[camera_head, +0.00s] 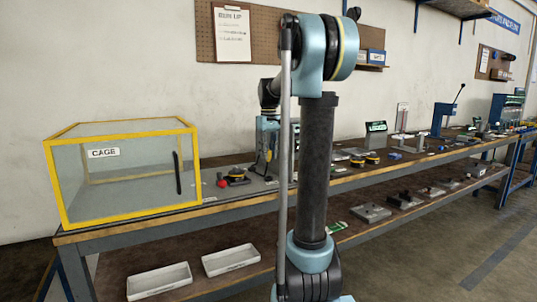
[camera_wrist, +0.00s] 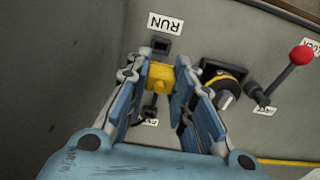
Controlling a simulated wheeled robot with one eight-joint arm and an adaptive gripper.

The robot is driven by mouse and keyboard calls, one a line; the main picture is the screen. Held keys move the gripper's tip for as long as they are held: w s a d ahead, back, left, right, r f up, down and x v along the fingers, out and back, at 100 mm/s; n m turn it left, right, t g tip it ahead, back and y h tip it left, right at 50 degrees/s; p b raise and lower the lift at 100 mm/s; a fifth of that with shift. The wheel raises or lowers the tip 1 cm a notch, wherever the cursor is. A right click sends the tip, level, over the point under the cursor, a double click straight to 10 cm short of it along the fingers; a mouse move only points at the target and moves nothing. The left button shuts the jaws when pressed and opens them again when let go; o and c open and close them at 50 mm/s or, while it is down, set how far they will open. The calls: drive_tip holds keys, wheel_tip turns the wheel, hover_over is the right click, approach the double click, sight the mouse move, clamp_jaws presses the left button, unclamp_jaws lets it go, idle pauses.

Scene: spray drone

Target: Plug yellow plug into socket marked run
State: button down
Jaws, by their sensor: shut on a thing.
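In the wrist view, my gripper (camera_wrist: 165,80) is shut on the yellow plug (camera_wrist: 160,76), which sits between its two fingers. The socket marked RUN (camera_wrist: 160,46) is a dark block just beyond the plug, with its white RUN label (camera_wrist: 165,22) above it in the picture. The plug appears apart from this socket; its height above the surface is unclear. A second dark socket (camera_wrist: 150,111) lies below the plug in the picture, its label partly hidden by a finger. In the head view my gripper (camera_head: 266,172) points down over the bench; the plug cannot be made out there.
Right of my gripper are a black and yellow knob (camera_wrist: 230,88) and a lever with a red ball (camera_wrist: 302,55). A yellow-framed clear cage (camera_head: 125,180) stands at the bench's left end. Several devices line the bench to the right. Two white trays (camera_head: 231,260) lie on the lower shelf.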

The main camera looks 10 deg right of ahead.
drive_tip(key=shift+f, duration=0.1)
drive_tip(key=shift+s+f, duration=0.1)
drive_tip(key=shift+f, duration=2.7)
drive_tip(key=shift+f, duration=1.2)
drive_tip(key=c, duration=1.3)
unclamp_jaws()
wheel_tip(320, 180, up, 12)
drive_tip(key=shift+f, duration=0.1)
